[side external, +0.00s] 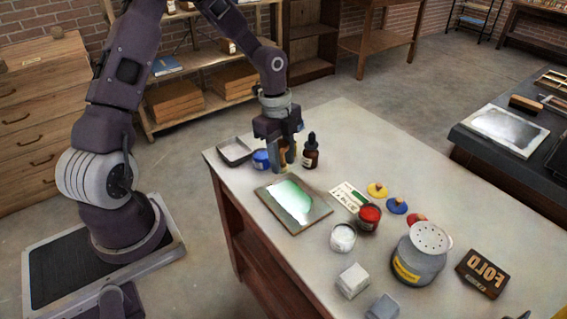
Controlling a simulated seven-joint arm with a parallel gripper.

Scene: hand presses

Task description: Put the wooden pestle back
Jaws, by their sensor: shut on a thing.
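My gripper (284,160) points down over the far left part of the pale table, between a blue jar and a brown dropper bottle. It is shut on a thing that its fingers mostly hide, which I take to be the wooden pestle. A bit of yellow-tan (291,148) shows beside the fingers; I cannot tell whether it is the pestle or a jar behind. The blue jar (261,160) stands just left of the fingers, and the dropper bottle (311,151) stands upright just right. I cannot tell whether the held thing touches the table.
A shallow grey tray (234,151) lies at the left corner. A framed glossy plate (293,204) lies in front of my gripper. The table's far right is clear.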

